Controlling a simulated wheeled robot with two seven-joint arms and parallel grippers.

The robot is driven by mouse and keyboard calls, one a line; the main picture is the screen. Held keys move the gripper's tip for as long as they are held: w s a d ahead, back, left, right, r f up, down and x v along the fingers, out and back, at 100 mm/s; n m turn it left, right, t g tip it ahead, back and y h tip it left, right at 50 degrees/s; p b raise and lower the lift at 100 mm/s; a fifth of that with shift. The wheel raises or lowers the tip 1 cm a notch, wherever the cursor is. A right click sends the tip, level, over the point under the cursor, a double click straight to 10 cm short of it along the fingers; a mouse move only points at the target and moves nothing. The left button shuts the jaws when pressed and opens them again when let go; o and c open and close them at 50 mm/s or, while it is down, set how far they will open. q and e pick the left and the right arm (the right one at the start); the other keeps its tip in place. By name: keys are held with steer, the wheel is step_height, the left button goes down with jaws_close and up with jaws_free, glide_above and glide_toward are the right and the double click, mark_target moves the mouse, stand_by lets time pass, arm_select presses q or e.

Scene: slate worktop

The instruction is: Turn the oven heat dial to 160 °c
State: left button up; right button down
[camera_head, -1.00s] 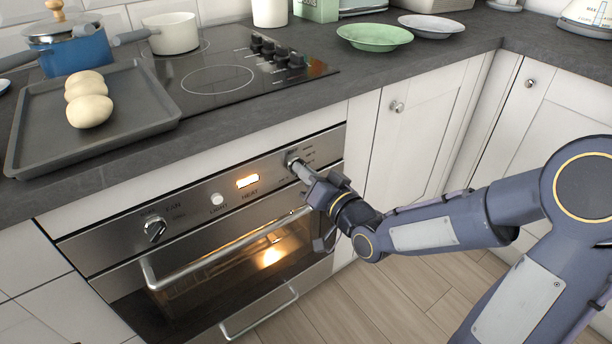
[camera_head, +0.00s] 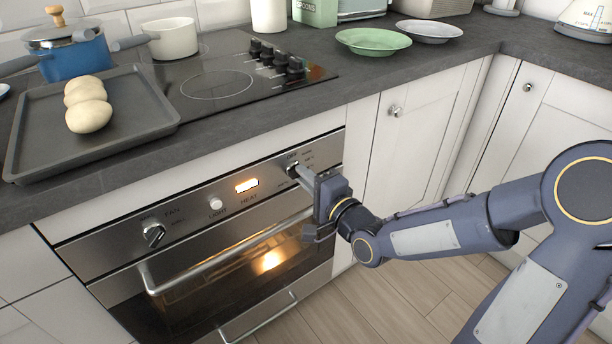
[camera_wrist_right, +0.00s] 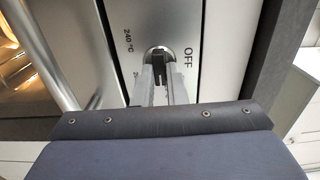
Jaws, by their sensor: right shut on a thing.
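The oven (camera_head: 205,219) has a steel control panel with a lit display. The heat dial (camera_head: 290,168) is at the right end of that panel, mostly covered by my right gripper (camera_head: 298,173). In the right wrist view the round metal dial (camera_wrist_right: 158,51) sits between the two fingertips of my right gripper (camera_wrist_right: 160,68), which is shut on it. Printed marks "OFF" and "240 °C" show on either side of the dial there. The dial's pointer is hidden, so I cannot read its setting. My left gripper is not in view.
The oven door handle (camera_head: 225,256) runs just below the panel. A fan dial (camera_head: 154,234) and a white light button (camera_head: 215,204) are further left. A tray (camera_head: 35,133) with bread rolls, the hob (camera_head: 215,85) and plates stand on the worktop above.

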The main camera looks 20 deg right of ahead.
steer(key=m+p, duration=0.1)
steer(key=m, duration=0.4)
steer(key=shift+f+m+p, duration=0.15)
steer(key=shift+m+p, duration=0.15)
stand_by(0.4)
steer(key=c, duration=1.5)
jaws_free()
steer(key=shift+o, duration=0.2)
steer(key=p+v, duration=0.1)
steer(key=v, duration=0.7)
steer(key=shift+p, duration=0.3)
